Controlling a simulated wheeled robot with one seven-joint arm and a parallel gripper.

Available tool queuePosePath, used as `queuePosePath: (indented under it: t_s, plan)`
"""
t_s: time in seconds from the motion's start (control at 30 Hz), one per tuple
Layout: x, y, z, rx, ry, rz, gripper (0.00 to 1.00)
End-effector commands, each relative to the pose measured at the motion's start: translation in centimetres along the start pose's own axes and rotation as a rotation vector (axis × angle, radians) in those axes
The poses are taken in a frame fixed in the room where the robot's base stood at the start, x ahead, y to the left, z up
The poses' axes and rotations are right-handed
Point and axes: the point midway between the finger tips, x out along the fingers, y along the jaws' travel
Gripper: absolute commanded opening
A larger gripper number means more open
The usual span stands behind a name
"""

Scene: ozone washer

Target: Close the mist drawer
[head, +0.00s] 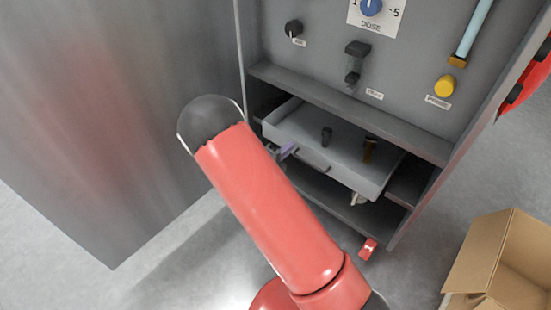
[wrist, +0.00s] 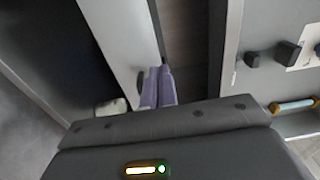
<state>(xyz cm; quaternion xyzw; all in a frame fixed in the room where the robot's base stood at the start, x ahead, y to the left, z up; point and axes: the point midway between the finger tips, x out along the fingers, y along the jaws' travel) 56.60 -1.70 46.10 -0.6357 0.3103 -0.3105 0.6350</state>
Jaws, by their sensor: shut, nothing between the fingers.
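The mist drawer (head: 318,160) is a light grey open-topped tray, sticking out of the grey cabinet's lower bay. Two small dark fittings stand inside it. A dark handle shows on its front. My gripper (head: 288,151) is at the left part of the drawer front in the head view, partly hidden behind my red arm. In the wrist view the purple fingers (wrist: 157,86) are together with nothing between them, close beside the pale drawer panel (wrist: 122,35). I cannot tell whether they touch it.
The cabinet panel (head: 330,60) above carries a blue dose dial (head: 371,6), black knobs and a yellow knob (head: 445,86). A large grey metal surface (head: 110,120) stands on the left. An open cardboard box (head: 500,262) sits on the floor at the right.

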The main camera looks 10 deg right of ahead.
Motion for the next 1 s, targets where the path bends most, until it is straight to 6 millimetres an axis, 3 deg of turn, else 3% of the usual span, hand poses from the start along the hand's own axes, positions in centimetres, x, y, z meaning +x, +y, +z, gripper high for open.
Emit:
queuePosePath:
  t_s: [0.2,0.63,1.0]
  plan:
    - [1.7,0.0,0.1,0.001,-0.001,0.001,0.00]
    - [2.4,-0.1,0.0,0.000,0.001,0.000,0.00]
    - [9.6,-0.1,0.0,0.001,0.001,-0.001,0.00]
